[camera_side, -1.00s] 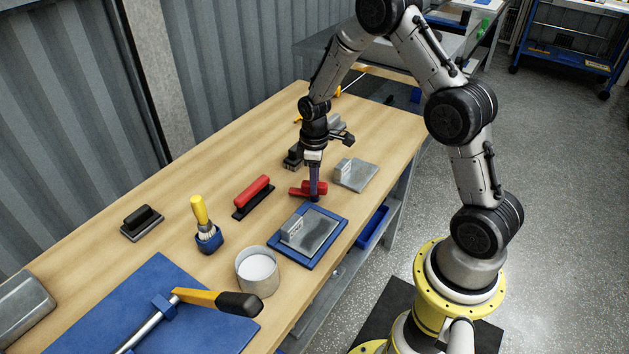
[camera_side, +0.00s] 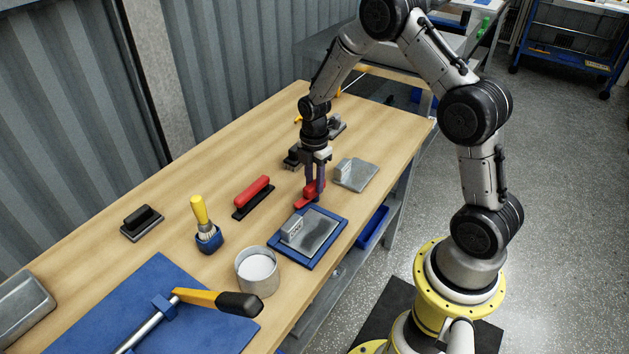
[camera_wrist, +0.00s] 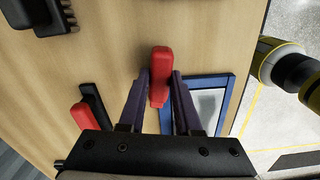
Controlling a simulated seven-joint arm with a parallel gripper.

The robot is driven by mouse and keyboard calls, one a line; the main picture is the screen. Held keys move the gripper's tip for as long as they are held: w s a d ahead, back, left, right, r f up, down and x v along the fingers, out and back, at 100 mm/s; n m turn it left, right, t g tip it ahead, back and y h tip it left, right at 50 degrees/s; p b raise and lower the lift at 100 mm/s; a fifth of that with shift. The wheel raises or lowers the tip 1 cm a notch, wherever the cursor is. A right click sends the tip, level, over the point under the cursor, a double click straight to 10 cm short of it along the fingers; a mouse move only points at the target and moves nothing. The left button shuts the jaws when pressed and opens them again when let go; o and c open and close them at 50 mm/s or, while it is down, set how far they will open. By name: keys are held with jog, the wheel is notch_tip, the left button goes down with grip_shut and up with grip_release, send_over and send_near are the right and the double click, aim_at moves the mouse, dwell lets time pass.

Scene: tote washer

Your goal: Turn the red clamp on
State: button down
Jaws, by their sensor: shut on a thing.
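The red clamp (camera_side: 307,200) is on the wooden bench, just behind the blue-framed plate in the side view. In the wrist view the red clamp (camera_wrist: 160,75) lies between the two dark fingers, its long side running up and down the picture. My gripper (camera_side: 315,192) points down over it in the side view; its fingertips (camera_wrist: 159,80) are shut on it near its middle in the wrist view. The clamp's underside and whatever it sits on are hidden.
The blue-framed plate (camera_side: 336,224) lies close in front. A bare grey plate (camera_side: 369,180) is to the right, a red-handled brush (camera_side: 245,204) to the left. A white pot (camera_side: 239,277), a yellow-handled brush (camera_side: 198,210) and a black-handled block (camera_side: 129,228) stand farther left.

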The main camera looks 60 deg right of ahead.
aim_at(314, 183)
jog(key=n, duration=0.5)
jog(key=shift+r+n, duration=0.15)
jog(key=shift+n, duration=0.25)
dwell(0.4)
jog(key=c, duration=0.6)
grip_release()
notch_tip(314, 183, up, 14)
